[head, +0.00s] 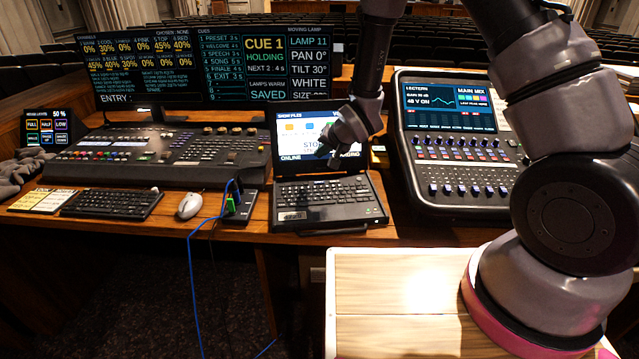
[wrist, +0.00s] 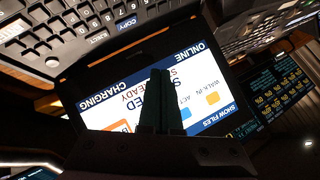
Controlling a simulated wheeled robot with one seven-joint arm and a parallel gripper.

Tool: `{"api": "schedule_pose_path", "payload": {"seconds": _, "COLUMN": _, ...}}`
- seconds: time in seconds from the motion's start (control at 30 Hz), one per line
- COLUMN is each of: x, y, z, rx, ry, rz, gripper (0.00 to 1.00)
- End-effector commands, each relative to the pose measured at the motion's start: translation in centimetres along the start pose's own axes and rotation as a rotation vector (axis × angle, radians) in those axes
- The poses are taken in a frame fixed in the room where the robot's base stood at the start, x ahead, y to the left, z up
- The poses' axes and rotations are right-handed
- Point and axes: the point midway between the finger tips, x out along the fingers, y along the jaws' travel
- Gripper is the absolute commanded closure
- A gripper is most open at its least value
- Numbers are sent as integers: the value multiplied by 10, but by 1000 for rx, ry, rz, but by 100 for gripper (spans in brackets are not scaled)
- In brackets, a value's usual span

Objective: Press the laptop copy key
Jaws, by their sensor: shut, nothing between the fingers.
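The laptop (head: 325,195) stands open on the desk in the middle of the head view, its keyboard facing me. Its lit screen (wrist: 205,75) appears upside down in the wrist view. The copy key (wrist: 126,23) is a blue-labelled key at the top of the wrist view, close to the laptop's hinge edge and beside a key marked eject (wrist: 98,37). In the head view the copy key is too small to tell. My gripper (head: 322,152) is shut and empty in front of the screen, above the keyboard. Its dark fingers (wrist: 160,75) cover part of the screen and look apart from the copy key.
A lighting console (head: 150,150) stands left of the laptop, with a keyboard (head: 112,203) and mouse (head: 190,205) before it. A sound mixer (head: 455,150) stands at right. A blue cable (head: 190,260) hangs from a small box (head: 238,205) left of the laptop.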

Motion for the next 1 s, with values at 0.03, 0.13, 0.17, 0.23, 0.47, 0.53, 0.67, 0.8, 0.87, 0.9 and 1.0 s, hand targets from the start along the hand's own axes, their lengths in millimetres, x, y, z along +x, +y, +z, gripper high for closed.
{"api": "schedule_pose_path", "payload": {"seconds": 0.03, "x": 5, "y": 4, "z": 5, "rx": -2, "ry": -3, "rz": 2, "gripper": 100}}
{"api": "schedule_pose_path", "payload": {"seconds": 0.13, "x": 16, "y": 12, "z": 13, "rx": -2, "ry": -4, "rz": 2, "gripper": 100}}
{"api": "schedule_pose_path", "payload": {"seconds": 0.17, "x": 19, "y": 14, "z": 15, "rx": -2, "ry": -4, "rz": 2, "gripper": 100}}
{"api": "schedule_pose_path", "payload": {"seconds": 0.23, "x": 26, "y": 19, "z": 20, "rx": -2, "ry": -3, "rz": 2, "gripper": 100}}
{"api": "schedule_pose_path", "payload": {"seconds": 0.47, "x": 43, "y": 32, "z": 32, "rx": -1, "ry": -2, "rz": 1, "gripper": 100}}
{"api": "schedule_pose_path", "payload": {"seconds": 0.53, "x": 46, "y": 34, "z": 34, "rx": -1, "ry": -2, "rz": 1, "gripper": 100}}
{"api": "schedule_pose_path", "payload": {"seconds": 0.67, "x": 49, "y": 36, "z": 36, "rx": 0, "ry": 0, "rz": 0, "gripper": 100}}
{"api": "schedule_pose_path", "payload": {"seconds": 0.8, "x": 50, "y": 37, "z": 37, "rx": 0, "ry": 0, "rz": 0, "gripper": 100}}
{"api": "schedule_pose_path", "payload": {"seconds": 0.87, "x": 50, "y": 37, "z": 37, "rx": 0, "ry": 0, "rz": 0, "gripper": 100}}
{"api": "schedule_pose_path", "payload": {"seconds": 0.9, "x": 50, "y": 37, "z": 37, "rx": 0, "ry": 0, "rz": 0, "gripper": 100}}
{"api": "schedule_pose_path", "payload": {"seconds": 1.0, "x": 50, "y": 37, "z": 36, "rx": -1, "ry": 0, "rz": 0, "gripper": 100}}
